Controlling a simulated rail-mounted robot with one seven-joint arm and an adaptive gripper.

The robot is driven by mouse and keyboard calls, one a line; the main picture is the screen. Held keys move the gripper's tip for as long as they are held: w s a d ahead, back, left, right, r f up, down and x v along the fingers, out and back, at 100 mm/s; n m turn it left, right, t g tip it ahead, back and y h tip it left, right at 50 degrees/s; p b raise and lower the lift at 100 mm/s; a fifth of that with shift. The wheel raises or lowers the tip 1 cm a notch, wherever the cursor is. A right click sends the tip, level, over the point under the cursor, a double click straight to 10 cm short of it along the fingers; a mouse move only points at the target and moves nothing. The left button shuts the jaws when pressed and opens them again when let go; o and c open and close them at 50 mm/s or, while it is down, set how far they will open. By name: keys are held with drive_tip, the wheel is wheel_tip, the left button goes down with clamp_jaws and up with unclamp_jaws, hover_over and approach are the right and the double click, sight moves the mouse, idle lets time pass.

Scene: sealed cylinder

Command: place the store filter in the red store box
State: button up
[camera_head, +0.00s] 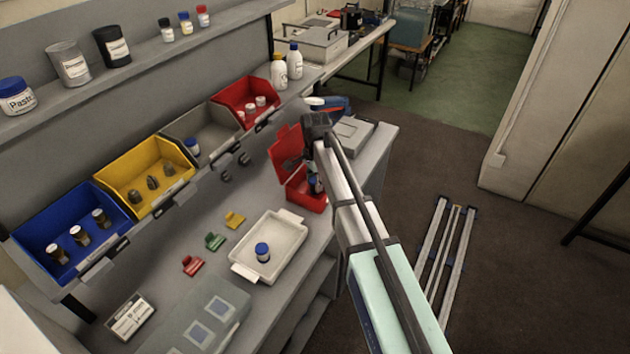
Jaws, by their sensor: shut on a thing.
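The red box (307,201) stands on the bench right of the middle, with its lid (287,148) raised. Something dark and bluish shows inside it, partly covered by my arm. My gripper (318,124) is at the dark far end of my arm, above and behind the red box. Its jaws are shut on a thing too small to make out. A white round piece (314,101) shows just beyond it; whether they touch I cannot tell. I cannot identify the store filter with certainty. A red bin (233,95) on the rack holds several small white-topped items.
A white tray (286,262) with a blue-capped vial (262,252) lies on the bench. Blue (62,212), yellow (128,168) and grey (188,123) bins line the rack. Small coloured clips (214,241) lie left of the tray. A grey case (352,136) stands behind my arm.

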sight(315, 180)
drive_tip(key=shift+f, duration=0.15)
drive_tip(key=o, duration=1.1)
drive_tip(key=shift+c, duration=0.2)
wheel_tip(315, 180, up, 12)
drive_tip(key=b, duration=0.2)
drive_tip(key=shift+r+b, duration=0.2)
drive_tip(key=shift+b, duration=0.1)
